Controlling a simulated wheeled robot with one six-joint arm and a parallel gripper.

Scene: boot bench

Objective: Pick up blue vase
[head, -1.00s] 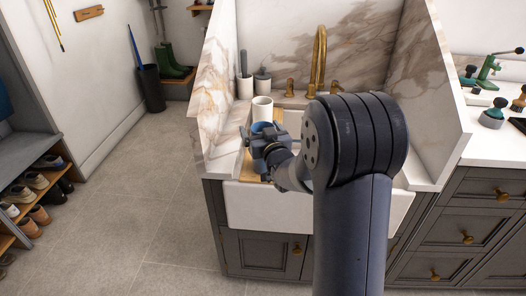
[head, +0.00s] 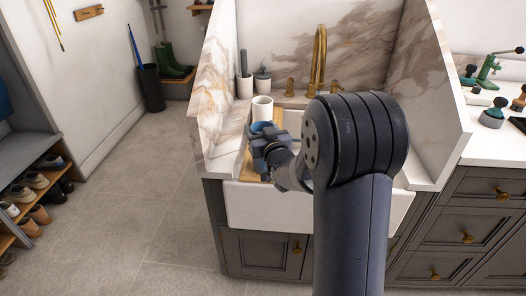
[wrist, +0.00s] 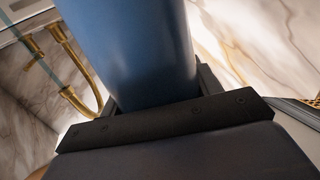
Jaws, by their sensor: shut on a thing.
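The blue vase (wrist: 135,45) fills the middle of the wrist view, upright to slightly tilted, between the two fingers of my gripper (wrist: 155,95). In the head view only the rim of the blue vase (head: 262,127) shows; my gripper (head: 266,142) hides most of its body. My gripper is shut on the vase, at the left end of the sink. I cannot tell whether the vase's base touches the surface below it.
A white cylinder (head: 262,107) stands just behind the vase. A wooden board (head: 251,166) lies at the sink's left side. The brass faucet (head: 319,58) and marble side walls (head: 213,85) bound the space. Two dispensers (head: 245,87) stand at the back left.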

